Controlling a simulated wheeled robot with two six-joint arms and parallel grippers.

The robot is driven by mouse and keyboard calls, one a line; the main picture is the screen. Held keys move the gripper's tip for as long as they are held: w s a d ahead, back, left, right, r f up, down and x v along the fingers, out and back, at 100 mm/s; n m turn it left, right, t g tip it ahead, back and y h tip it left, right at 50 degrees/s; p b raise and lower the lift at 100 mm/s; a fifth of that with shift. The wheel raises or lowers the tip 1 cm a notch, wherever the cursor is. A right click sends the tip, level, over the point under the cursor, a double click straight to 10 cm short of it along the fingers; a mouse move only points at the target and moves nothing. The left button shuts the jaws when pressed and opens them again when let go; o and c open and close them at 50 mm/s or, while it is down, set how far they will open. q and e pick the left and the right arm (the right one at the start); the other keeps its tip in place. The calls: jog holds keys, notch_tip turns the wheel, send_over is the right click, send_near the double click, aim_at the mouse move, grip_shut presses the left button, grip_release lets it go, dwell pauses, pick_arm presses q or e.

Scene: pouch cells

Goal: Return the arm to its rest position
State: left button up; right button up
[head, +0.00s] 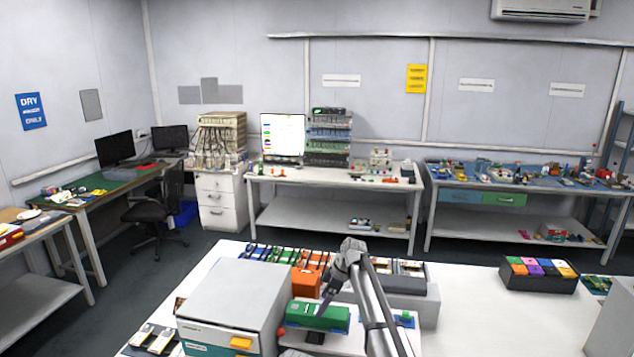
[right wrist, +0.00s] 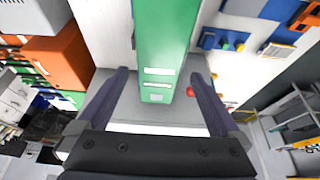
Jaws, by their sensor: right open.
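My right gripper (right wrist: 165,95) is open, with its two dark fingers spread apart in the right wrist view. A green block-shaped case (right wrist: 168,40) with white labels reaches down between the fingers, with gaps on both sides, so it is not gripped. In the head view my right arm comes up from the bottom edge, and the right gripper (head: 330,290) points down at the green case (head: 318,317) on the white table. The fingertips partly overlap the case there. My left gripper does not show.
A large grey machine (head: 235,300) stands left of the green case. An orange box (head: 306,282) and rows of coloured cells stand behind. A grey block (head: 412,300) is close on the right. A black tray of coloured blocks (head: 538,283) sits farther right, with bare table (head: 470,320) between.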

aim_at(317, 309)
jog(key=b+x, duration=0.5)
jog(key=x, duration=0.1)
jog(key=shift+f, duration=0.15)
jog(key=shift+r+p, duration=0.8)
jog(key=shift+p, duration=0.05)
notch_tip(317, 309, up, 7)
jog(key=p, duration=0.7)
